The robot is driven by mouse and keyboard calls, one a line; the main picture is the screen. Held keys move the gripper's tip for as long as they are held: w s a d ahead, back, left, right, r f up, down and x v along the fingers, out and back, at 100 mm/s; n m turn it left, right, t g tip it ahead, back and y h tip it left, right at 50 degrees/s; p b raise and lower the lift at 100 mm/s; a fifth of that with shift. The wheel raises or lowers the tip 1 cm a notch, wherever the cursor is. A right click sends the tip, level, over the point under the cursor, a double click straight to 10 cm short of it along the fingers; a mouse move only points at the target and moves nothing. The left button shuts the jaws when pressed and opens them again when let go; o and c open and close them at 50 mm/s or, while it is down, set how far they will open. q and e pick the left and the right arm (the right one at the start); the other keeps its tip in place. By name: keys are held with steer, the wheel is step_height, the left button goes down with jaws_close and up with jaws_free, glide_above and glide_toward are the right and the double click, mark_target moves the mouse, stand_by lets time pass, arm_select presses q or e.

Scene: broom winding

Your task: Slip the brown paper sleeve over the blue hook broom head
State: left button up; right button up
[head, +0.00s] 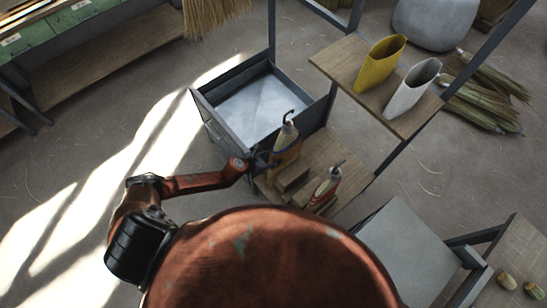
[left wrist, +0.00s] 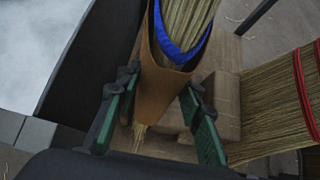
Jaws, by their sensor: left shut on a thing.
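The blue hook broom head (head: 287,132) stands on the low wooden shelf in the head view, its dark hook upward. In the left wrist view its blue band (left wrist: 180,50) crosses the straw bristles. The brown paper sleeve (left wrist: 160,82) is around its bristles there, with the blue band at the sleeve's upper rim. Some straw tips show below the sleeve's lower edge. My left gripper (left wrist: 155,112) is shut on the sleeve, one green-padded finger on each side. In the head view this gripper (head: 258,163) is beside the broom head. My right gripper is not in view.
A red-banded broom head (head: 325,188) stands close by on the same shelf; its straw (left wrist: 265,105) fills the wrist view's right. A grey metal tray (head: 205,110) adjoins the shelf. Yellow (head: 380,63) and white (head: 412,88) sleeves stand on the upper shelf (head: 345,57).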

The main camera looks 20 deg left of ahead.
arm_select(q)
steer(key=shift+f+b, duration=0.7)
steer(key=shift+f, duration=0.1)
stand_by(0.4)
steer(key=o, duration=0.9)
steer(key=shift+o, duration=0.2)
steer(key=v, duration=1.2)
